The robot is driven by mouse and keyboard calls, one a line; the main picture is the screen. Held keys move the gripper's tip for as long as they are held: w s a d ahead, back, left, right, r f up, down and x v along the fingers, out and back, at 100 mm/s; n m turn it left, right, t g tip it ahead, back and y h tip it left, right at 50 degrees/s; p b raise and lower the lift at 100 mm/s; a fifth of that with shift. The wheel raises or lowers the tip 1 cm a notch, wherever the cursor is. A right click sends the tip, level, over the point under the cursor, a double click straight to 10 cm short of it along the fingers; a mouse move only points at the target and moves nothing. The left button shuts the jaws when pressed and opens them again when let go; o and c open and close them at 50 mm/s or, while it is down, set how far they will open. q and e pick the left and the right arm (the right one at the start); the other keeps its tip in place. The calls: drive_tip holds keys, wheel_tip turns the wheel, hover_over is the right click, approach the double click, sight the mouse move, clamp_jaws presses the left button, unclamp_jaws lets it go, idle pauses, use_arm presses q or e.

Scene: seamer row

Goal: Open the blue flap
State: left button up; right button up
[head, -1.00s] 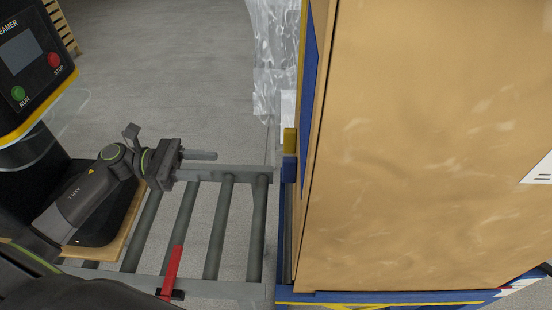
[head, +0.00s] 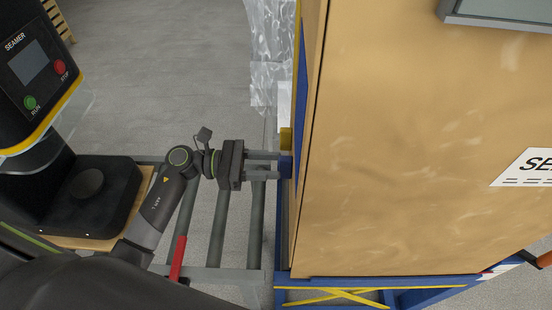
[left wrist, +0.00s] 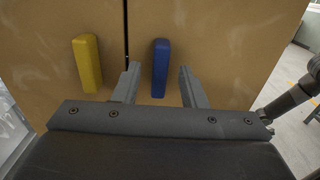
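The blue handle (left wrist: 160,68) stands upright on the right-hand tan flap (left wrist: 215,40) in the left wrist view, just right of a narrow dark seam. It shows edge-on at the box's left side in the head view (head: 286,167). My left gripper (head: 278,164) is open, its fingers pointing at the handle. In the left wrist view its fingertips (left wrist: 160,76) lie left and right of the blue handle. Whether they touch it I cannot tell. The flap looks shut. My right gripper is not in view.
A yellow handle (left wrist: 87,63) sits on the left-hand flap. The tall tan box (head: 400,150) stands on a blue frame (head: 400,296). A roller conveyor (head: 222,225) with a red lever (head: 178,258) lies under my left arm. The seamer panel (head: 35,65) stands at the left.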

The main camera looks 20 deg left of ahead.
use_arm(q)
drive_tip(key=shift+x, duration=1.05)
drive_tip(key=shift+c, duration=0.5)
clamp_jaws()
